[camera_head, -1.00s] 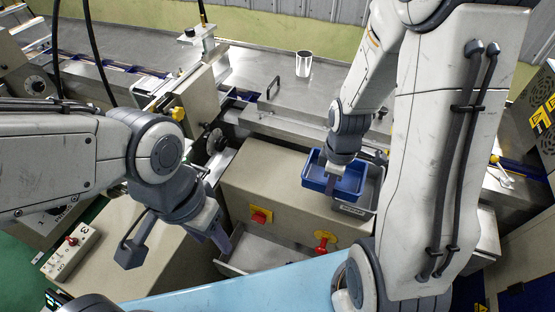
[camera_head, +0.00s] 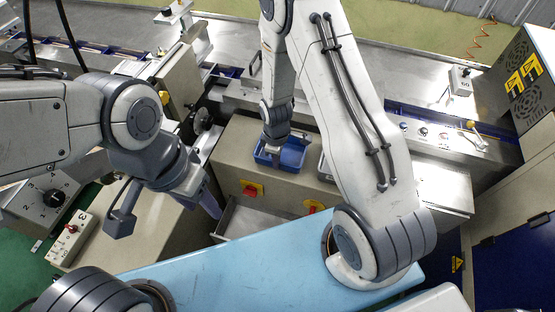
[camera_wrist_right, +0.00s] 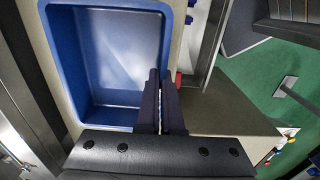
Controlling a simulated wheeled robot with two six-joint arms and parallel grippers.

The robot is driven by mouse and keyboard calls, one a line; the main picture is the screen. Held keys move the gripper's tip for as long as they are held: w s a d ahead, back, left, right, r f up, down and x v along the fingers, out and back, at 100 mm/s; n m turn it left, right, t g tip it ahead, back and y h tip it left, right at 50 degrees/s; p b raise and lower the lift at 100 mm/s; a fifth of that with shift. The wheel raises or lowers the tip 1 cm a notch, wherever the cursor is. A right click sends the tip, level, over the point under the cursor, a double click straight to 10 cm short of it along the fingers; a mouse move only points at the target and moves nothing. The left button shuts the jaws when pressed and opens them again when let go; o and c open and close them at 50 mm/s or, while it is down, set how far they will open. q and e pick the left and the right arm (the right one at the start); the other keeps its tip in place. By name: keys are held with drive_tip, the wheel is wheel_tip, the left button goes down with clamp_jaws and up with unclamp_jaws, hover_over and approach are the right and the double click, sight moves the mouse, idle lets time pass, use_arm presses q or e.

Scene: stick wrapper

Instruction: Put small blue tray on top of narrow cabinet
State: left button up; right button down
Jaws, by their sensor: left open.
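The small blue tray (camera_head: 290,158) is over the top of a beige cabinet (camera_head: 228,150) with a red-and-yellow button on its front. My right gripper (camera_head: 272,150) reaches down to it. In the right wrist view, the right fingers (camera_wrist_right: 161,74) are close together on the wall of the tray (camera_wrist_right: 62,50), whose inside is empty. The frames do not clearly show whether the tray touches the cabinet top. A lower beige cabinet (camera_head: 140,225) stands to the left. My left gripper (camera_head: 165,214) is open and empty above it; I cannot tell which cabinet is the narrow one.
A grey bin (camera_head: 324,168) is just right of the blue tray, partly hidden by my right arm. An open drawer (camera_head: 245,222) juts from the cabinet front. A control box with a knob (camera_head: 52,198) and a switch box (camera_head: 70,240) stand at the left. Green floor shows at lower left.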

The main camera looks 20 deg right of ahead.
drive_tip(key=shift+f, duration=0.45)
drive_tip(key=shift+f, duration=0.1)
drive_tip(key=c, duration=1.5)
unclamp_jaws()
drive_tip(key=shift+f, duration=0.1)
drive_tip(key=o, duration=0.4)
